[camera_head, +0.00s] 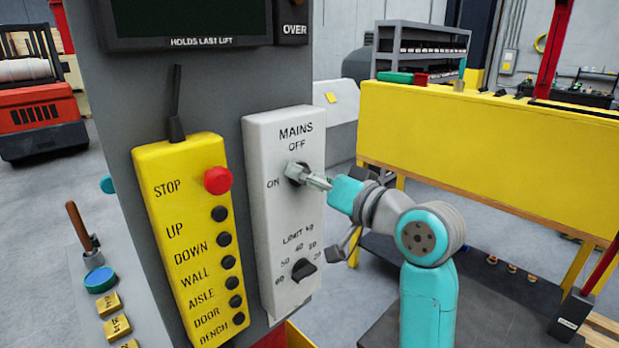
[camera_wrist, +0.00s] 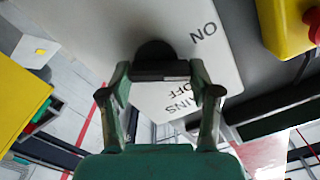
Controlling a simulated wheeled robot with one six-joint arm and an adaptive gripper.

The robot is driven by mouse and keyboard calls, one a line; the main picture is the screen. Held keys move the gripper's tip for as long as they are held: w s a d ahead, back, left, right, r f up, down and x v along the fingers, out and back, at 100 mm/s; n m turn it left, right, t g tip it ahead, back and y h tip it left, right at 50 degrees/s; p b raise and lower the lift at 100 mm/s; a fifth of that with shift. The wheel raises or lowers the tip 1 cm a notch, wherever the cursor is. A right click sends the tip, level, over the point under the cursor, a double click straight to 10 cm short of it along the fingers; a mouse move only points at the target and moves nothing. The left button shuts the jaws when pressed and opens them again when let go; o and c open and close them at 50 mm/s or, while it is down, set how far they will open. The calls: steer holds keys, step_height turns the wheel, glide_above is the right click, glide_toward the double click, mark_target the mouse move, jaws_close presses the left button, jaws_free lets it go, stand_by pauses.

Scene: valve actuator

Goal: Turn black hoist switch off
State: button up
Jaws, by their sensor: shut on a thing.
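The black hoist switch (camera_wrist: 153,52) is a round dark knob with a bar-shaped grip on the pale grey MAINS box (camera_head: 284,215). In the wrist view the bar lies between the two fingertips of my gripper (camera_wrist: 161,78), which is shut on it. OFF is printed above the knob and ON to its left in the head view. In that view my gripper (camera_head: 300,173) reaches the knob from the right and covers most of it. Which mark the grip points to is hard to tell.
A black limit knob (camera_head: 303,269) sits lower on the same box. Left of the box hangs a yellow pendant (camera_head: 192,240) with a red stop button (camera_head: 217,180) and several black buttons. A yellow bench (camera_head: 490,150) stands at the right behind my arm.

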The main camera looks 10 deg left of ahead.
steer(key=m, duration=1.1)
steer(key=shift+w+d+f, duration=0.1)
steer(key=shift+w+d, duration=0.05)
steer(key=shift+w, duration=0.05)
steer(key=shift+m, duration=0.4)
steer(key=o, duration=1.1)
steer(key=shift+o, duration=0.2)
steer(key=shift+d, duration=0.1)
steer(key=v, duration=1.2)
